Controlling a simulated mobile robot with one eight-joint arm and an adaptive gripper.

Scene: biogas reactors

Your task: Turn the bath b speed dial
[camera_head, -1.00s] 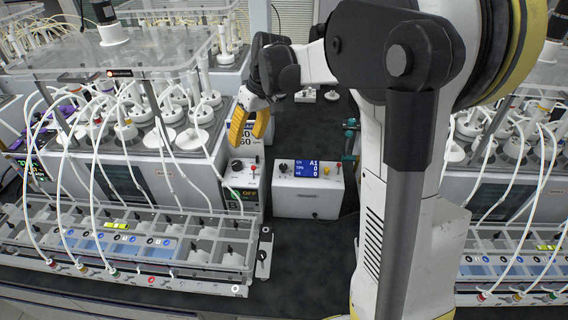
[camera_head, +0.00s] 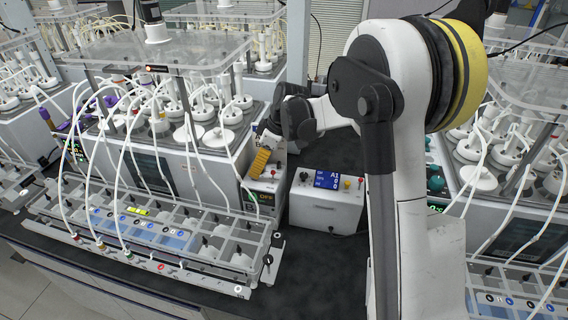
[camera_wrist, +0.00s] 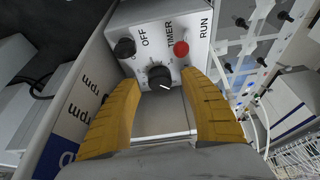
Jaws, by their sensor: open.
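In the wrist view, a black dial with a white pointer mark (camera_wrist: 159,76) sits on the face of a white control box (camera_wrist: 140,14), between and beyond my fingertips. My gripper (camera_wrist: 160,84) is open, with its yellow fingers on either side of the dial. I cannot tell whether they touch it. A second black knob (camera_wrist: 124,48) and a red button (camera_wrist: 181,48) are beside it, with OFF, TIMER and RUN lettering.
A white box with a blue display (camera_head: 327,180) stands just right of my gripper. A bath with white tubes and bottles (camera_head: 190,172) is on the left, with a clear rack (camera_head: 215,260) in front. Another bath (camera_head: 512,210) is on the right. Dark bench (camera_head: 315,260) is free in front.

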